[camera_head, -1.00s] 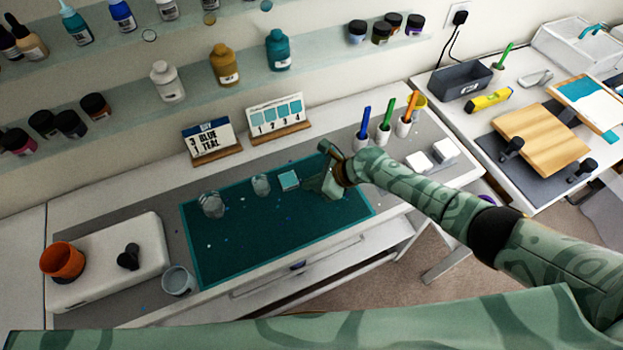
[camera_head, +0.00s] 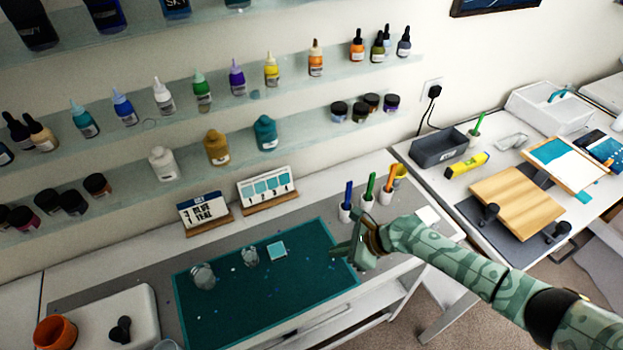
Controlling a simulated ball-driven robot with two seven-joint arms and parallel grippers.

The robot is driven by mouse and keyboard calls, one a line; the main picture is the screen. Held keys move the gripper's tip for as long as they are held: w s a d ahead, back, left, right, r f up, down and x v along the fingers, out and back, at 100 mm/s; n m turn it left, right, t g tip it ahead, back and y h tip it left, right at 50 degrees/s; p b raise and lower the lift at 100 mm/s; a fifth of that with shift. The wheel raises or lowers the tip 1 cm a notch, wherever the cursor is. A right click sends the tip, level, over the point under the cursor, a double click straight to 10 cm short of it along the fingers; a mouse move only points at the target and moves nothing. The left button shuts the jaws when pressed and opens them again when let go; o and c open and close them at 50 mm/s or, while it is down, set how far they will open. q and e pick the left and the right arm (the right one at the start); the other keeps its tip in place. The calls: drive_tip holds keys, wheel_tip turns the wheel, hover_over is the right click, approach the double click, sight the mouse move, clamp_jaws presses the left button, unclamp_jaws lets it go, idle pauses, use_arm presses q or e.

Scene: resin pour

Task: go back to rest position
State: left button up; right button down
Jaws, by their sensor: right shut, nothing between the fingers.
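My right gripper (camera_head: 352,250) is shut and empty. It hangs over the right edge of the teal mat (camera_head: 262,301), with its arm coming in from the right. Two clear cups, one at the left (camera_head: 203,276) and a smaller one (camera_head: 250,257), stand on the mat. My left gripper is not in view.
White holders with blue, green and orange tools (camera_head: 366,199) stand just behind my right gripper. Two cards on wooden stands (camera_head: 265,189) are at the back. An orange cup (camera_head: 54,332) is at lower left. Bottles fill the wall shelves (camera_head: 222,157).

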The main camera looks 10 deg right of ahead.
drive_tip(key=s+a+r+n+t+h, duration=0.1)
drive_tip(key=s+a+r+n, duration=0.1)
drive_tip(key=s+n, duration=0.5)
drive_tip(key=s+a+r+n+h, duration=0.1)
drive_tip(key=s+r+n+h, duration=0.15)
drive_tip(key=n, duration=0.95)
drive_tip(key=s+d+r+n+t+h, duration=0.1)
drive_tip(key=s+d+r+n+h, duration=0.2)
drive_tip(key=d, duration=0.4)
drive_tip(key=s+d+r+n+t+h, duration=0.1)
drive_tip(key=s+d+r+n+h, duration=0.25)
drive_tip(key=d, duration=0.35)
drive_tip(key=s+d+r+n+t+h, duration=0.1)
drive_tip(key=s+d+r+n+h, duration=0.2)
drive_tip(key=d, duration=0.5)
drive_tip(key=s+a+f+g+y+b, duration=0.1)
drive_tip(key=a+f+b, duration=0.15)
drive_tip(key=f, duration=0.95)
drive_tip(key=s+a+f+g+y+b, duration=0.1)
drive_tip(key=f+b, duration=0.3)
drive_tip(key=f, duration=0.8)
drive_tip(key=s+a+f+g+y+b, duration=0.1)
drive_tip(key=a+f+b, duration=0.15)
drive_tip(key=f, duration=0.95)
drive_tip(key=s+f+m+g+y+b, duration=0.1)
drive_tip(key=s+f+b, duration=0.5)
drive_tip(key=s+f, duration=1.4)
drive_tip(key=shift+d+f+m+g+y+b, duration=0.35)
drive_tip(key=shift+f+m+g, duration=0.5)
drive_tip(key=shift+g, duration=0.35)
